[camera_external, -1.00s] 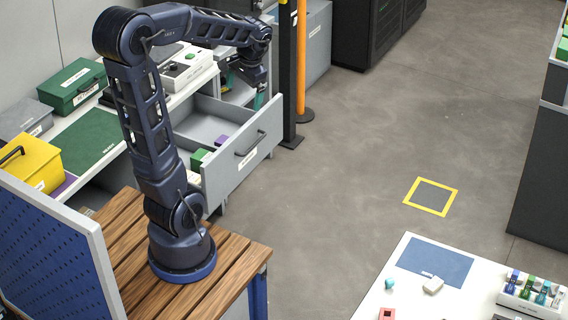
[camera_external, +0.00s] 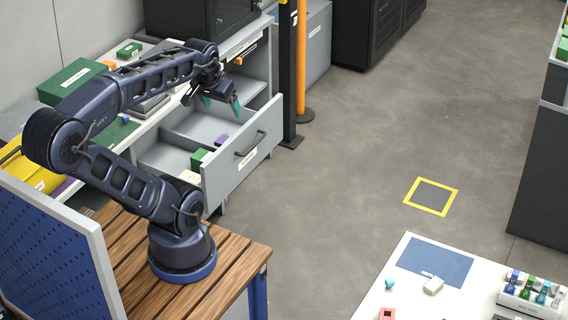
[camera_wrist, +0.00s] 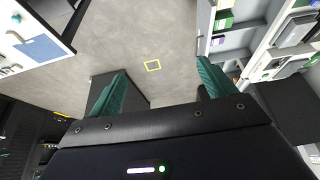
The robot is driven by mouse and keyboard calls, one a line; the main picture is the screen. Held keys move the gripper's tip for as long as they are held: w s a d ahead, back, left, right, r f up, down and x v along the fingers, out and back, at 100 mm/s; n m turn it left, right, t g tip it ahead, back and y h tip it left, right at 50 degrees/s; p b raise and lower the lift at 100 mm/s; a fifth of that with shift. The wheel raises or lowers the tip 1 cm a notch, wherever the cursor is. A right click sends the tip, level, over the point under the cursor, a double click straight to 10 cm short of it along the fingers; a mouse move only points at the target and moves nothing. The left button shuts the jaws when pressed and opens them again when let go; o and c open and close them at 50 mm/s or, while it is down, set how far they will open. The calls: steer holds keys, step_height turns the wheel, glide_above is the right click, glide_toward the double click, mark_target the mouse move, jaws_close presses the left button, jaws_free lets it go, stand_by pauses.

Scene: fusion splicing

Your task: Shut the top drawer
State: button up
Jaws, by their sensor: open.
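The top drawer (camera_external: 243,157) is pulled well out from the grey cabinet under the white workbench. Its front carries a dark bar handle (camera_external: 251,144) and a label. Inside lie a green block (camera_external: 199,158), a purple block (camera_external: 221,140) and a pale item near the front left. My gripper (camera_external: 221,106) is above the drawer's interior, behind the drawer front, with its teal fingers spread and nothing between them. In the wrist view my gripper (camera_wrist: 160,85) also shows its two teal fingers wide apart, with floor between them.
A green case (camera_external: 72,80) and a yellow box (camera_external: 38,167) stand on the workbench. A black post and an orange pole (camera_external: 301,60) stand just past the drawer's far end. The floor in front of the drawer is clear, with a yellow taped square (camera_external: 431,197).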

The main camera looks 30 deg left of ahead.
steer(key=c, duration=0.7)
steer(key=shift+w+a+f, duration=0.1)
steer(key=shift+w, duration=0.25)
steer(key=c, duration=0.4)
steer(key=shift+w+a+f+m+g+y, duration=0.2)
steer(key=shift+w+g, duration=0.1)
steer(key=shift+w, duration=0.15)
steer(key=shift+w+a+f+m+g+y, duration=0.15)
steer(key=shift+w+g, duration=0.15)
steer(key=shift+w, duration=0.15)
jaws_close()
steer(key=w+a+f+m+g+y, duration=0.2)
steer(key=w+f+m+g+y, duration=0.15)
steer(key=w+f, duration=0.65)
steer(key=w+a+f+m+g+y, duration=0.2)
steer(key=w+f+m+g+y, duration=0.15)
steer(key=w+f, duration=0.6)
steer(key=w+f+m+y, duration=0.4)
steer(key=w+f+y, duration=0.2)
steer(key=w+f, duration=0.6)
steer(key=m+t+y, duration=0.4)
steer(key=m, duration=0.2)
glide_toward(233, 165)
steer(key=a, duration=0.7)
